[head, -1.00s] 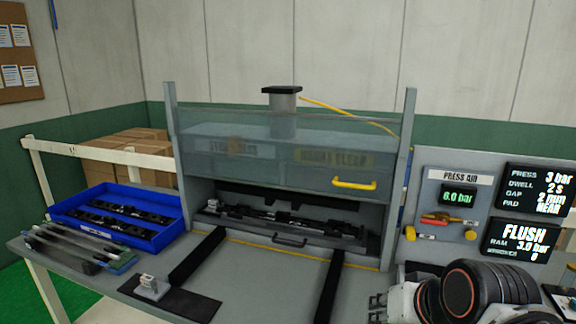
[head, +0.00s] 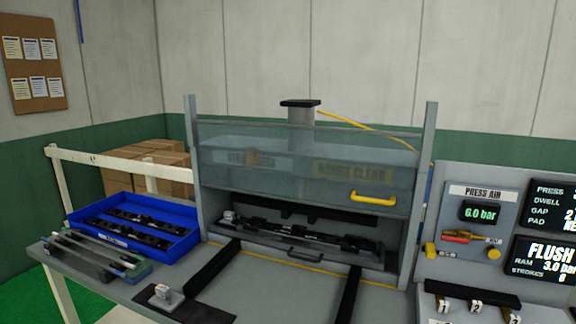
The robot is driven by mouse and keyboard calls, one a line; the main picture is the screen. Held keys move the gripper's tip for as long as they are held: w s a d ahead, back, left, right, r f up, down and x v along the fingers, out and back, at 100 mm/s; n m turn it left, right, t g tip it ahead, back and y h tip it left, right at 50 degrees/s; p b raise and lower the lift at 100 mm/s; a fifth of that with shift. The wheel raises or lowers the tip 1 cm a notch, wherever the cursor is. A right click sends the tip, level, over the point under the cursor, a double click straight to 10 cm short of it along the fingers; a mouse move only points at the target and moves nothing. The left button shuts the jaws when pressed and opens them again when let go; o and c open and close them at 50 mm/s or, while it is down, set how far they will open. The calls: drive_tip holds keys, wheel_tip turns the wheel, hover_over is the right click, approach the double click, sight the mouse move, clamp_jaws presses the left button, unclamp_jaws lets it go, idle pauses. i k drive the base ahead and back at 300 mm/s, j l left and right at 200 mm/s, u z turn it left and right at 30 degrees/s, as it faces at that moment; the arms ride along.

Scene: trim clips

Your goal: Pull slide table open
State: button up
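The slide table (head: 268,243) is a grey tray inside the press, at the middle of the head view. It sits back under the press, behind the yellow line on the bench. A dark bar handle (head: 305,258) is on its front edge. A long black trim part (head: 300,235) lies on it. Two black rails (head: 213,266) run from the press toward the front of the bench. The clear guard (head: 300,165) with a yellow handle (head: 373,198) is raised above the opening. My gripper is not in view.
A blue tray (head: 185,208) with black parts stands at the left, with grey strips (head: 95,255) before it. A small grey block on a black mat (head: 205,315) lies at the front. The press air panel (head: 478,245) and displays stand at the right. Bench between the rails is clear.

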sight(348, 254)
drive_tip(key=i+j, duration=1)
drive_tip(key=i, duration=0.05)
